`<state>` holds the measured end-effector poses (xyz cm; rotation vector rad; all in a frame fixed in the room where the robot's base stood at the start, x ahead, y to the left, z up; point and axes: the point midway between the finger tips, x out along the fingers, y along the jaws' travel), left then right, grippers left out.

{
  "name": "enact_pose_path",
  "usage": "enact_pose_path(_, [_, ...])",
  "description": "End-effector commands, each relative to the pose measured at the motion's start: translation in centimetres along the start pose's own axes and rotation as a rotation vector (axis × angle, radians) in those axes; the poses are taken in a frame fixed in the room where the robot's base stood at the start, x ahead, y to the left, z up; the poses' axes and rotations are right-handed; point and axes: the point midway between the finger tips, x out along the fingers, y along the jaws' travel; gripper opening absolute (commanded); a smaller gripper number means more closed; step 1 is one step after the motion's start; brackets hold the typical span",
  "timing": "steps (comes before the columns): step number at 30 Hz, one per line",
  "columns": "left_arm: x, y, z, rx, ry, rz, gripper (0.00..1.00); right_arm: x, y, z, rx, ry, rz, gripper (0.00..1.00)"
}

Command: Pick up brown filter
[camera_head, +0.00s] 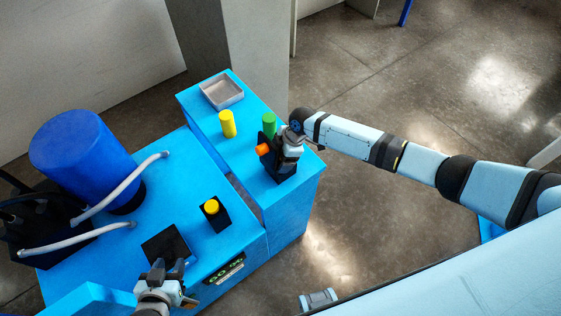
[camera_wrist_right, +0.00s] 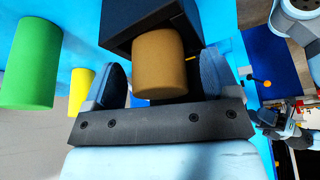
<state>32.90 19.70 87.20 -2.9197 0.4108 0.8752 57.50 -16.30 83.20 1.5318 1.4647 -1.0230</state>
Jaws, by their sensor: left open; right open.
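The brown filter (camera_wrist_right: 160,65) is a short cylinder in the right wrist view, standing out from a black block (camera_wrist_right: 148,20). My right gripper (camera_wrist_right: 165,85) is open, with one finger on each side of the filter and a gap visible on both sides. In the head view my right gripper (camera_head: 287,150) is at the black block on the right blue table, and the brown filter is hidden or not distinguishable there. My left gripper (camera_head: 168,268) is open and empty, near a black plate (camera_head: 166,246).
A green cylinder (camera_head: 269,123) and a yellow cylinder (camera_head: 228,124) stand beside the block. A grey tray (camera_head: 222,92) lies at the table's far end. A blue drum (camera_head: 85,155) with hoses and a yellow-topped black box (camera_head: 217,219) occupy the left table.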

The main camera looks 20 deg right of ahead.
Motion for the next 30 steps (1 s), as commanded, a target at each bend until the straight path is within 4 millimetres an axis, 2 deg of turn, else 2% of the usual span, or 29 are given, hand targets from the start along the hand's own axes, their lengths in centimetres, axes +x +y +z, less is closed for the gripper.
enact_pose_path(2, [0.0, 0.0, 0.1, -0.001, -0.001, 0.0, 0.43, 0.0, 0.0, 0.0, 0.0, 0.0, 0.0, 0.82])
enact_pose_path(9, [0.0, 0.2, 0.1, -0.002, -0.002, 0.002, 0.43, 0.0, 0.0, 0.0, 0.0, 0.0, 0.0, 0.27])
enact_pose_path(20, [0.0, 0.3, 0.1, -0.003, -0.002, 0.005, 0.43, -0.3, 0.1, -0.1, -0.001, 0.0, 0.001, 0.26])
enact_pose_path(26, [0.1, 0.3, 0.3, -0.003, -0.002, 0.005, 0.43, -2.0, 0.1, -0.8, -0.002, 0.001, 0.003, 0.26])
enact_pose_path(30, [0.3, 0.3, 0.5, -0.004, -0.003, 0.005, 0.43, -4.1, 0.1, -1.6, -0.003, 0.001, 0.003, 0.26])
